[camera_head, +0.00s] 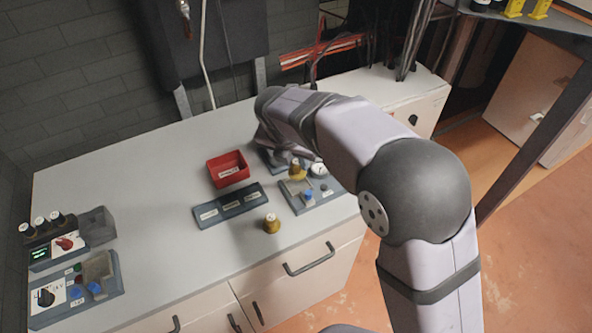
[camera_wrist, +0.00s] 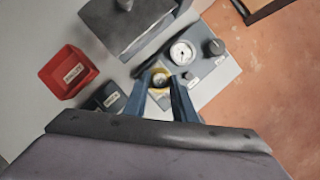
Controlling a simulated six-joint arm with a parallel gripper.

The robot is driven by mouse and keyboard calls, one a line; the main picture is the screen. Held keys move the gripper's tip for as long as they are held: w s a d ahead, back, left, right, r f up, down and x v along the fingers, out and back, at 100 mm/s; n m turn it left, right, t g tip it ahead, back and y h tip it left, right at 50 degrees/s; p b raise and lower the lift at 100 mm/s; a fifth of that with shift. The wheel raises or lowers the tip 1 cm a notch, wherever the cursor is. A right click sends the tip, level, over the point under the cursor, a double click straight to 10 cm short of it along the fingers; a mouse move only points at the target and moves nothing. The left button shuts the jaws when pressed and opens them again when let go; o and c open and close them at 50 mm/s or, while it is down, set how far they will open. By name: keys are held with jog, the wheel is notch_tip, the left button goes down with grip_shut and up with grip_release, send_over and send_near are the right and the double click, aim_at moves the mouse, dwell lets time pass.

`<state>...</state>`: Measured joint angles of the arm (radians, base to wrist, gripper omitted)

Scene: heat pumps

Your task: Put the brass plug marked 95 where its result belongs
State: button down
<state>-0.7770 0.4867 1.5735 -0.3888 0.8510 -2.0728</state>
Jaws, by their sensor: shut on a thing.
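My gripper (camera_wrist: 161,84) is shut on a brass plug (camera_wrist: 160,75), its round top showing between the two fingers in the wrist view. In the head view this plug (camera_head: 297,172) is at the gauge unit (camera_head: 327,194); I cannot tell whether it is seated there or held above. My gripper is mostly hidden behind my arm in that view. A second brass plug (camera_head: 272,224) stands upright on the bench, in front of the dark tray (camera_head: 229,206) with three labelled places. The number on either plug is too small to read. A red bin (camera_head: 228,169) with a white label stands behind the tray.
The gauge unit has a round dial (camera_wrist: 182,53) and a black knob (camera_wrist: 215,47). A dark grey block (camera_wrist: 119,29) stands beside it. Units with a green display (camera_head: 40,254) and several black-capped pieces are at the far left. The bench between is clear.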

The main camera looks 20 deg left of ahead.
aim_at(294, 165)
notch_tip(294, 165, up, 5)
jog(key=shift+f, duration=0.1)
jog(key=shift+s+a+r, duration=0.1)
jog(key=shift+a+r, duration=0.1)
jog(key=shift+r, duration=0.05)
jog(key=s+a+f+n+y+p, duration=0.1)
jog(key=s+a+f+n, duration=0.1)
jog(key=a, duration=0.5)
jog(key=s+a+f+n+y+p, duration=0.1)
jog(key=s+a+f+n, duration=0.2)
jog(key=s+a+f, duration=0.2)
jog(key=s+a, duration=0.2)
jog(key=a, duration=0.1)
jog(key=shift+s+p, duration=0.3)
jog(key=shift+p, duration=0.1)
jog(key=shift+d+f, duration=0.1)
jog(key=shift+f, duration=0.1)
jog(key=shift+f+b, duration=1.6)
jog(key=shift+b, duration=0.65)
